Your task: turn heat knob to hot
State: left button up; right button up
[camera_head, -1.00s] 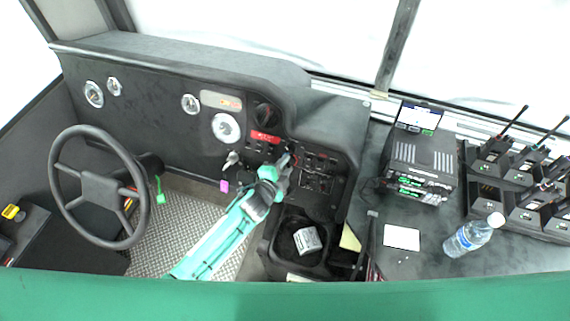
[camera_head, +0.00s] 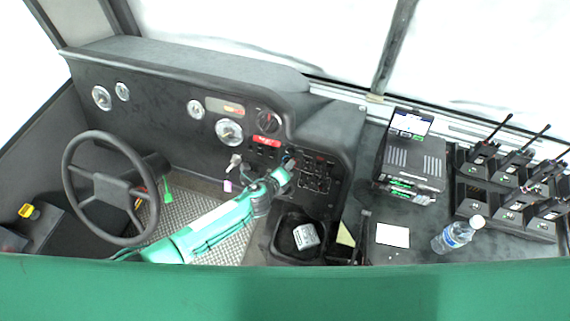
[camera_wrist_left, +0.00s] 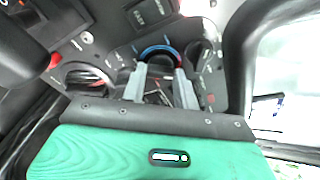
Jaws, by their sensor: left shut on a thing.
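My left gripper (camera_head: 286,167) reaches from the lower left to the dark control panel (camera_head: 318,178) right of the steering column. The left wrist view shows its two grey fingers (camera_wrist_left: 160,76) on either side of a round knob (camera_wrist_left: 160,54) with a blue arc along its rim. The gripper is shut on this heat knob. The fingers hide much of the knob, and its pointer cannot be read. In the head view the gripper covers the knob. My right gripper is not in view.
More dials and switches surround the knob. A steering wheel (camera_head: 112,188) stands at the left. A radio unit (camera_head: 412,160), a water bottle (camera_head: 456,236) and several handheld radios stand on the right counter. A dark bin (camera_head: 283,240) sits below the panel.

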pick_arm(q)
jog(key=m+y+p, duration=0.1)
jog(key=m+p, duration=0.2)
jog(key=m, duration=0.1)
jog(key=shift+r, duration=0.2)
jog(key=m+p, duration=0.2)
jog(key=m, duration=0.1)
jog(key=shift+d+y+p, duration=0.1)
jog(key=shift+y+p, duration=0.2)
jog(key=m+p, duration=0.1)
jog(key=m, duration=0.2)
jog(key=shift+f+y, duration=0.1)
jog(key=shift+y, duration=0.3)
jog(key=shift+s+f+m+p, duration=0.1)
jog(key=shift+m+p, duration=0.35)
jog(key=shift+m, duration=0.75)
jog(key=o, duration=1)
jog(key=shift+s, duration=0.1)
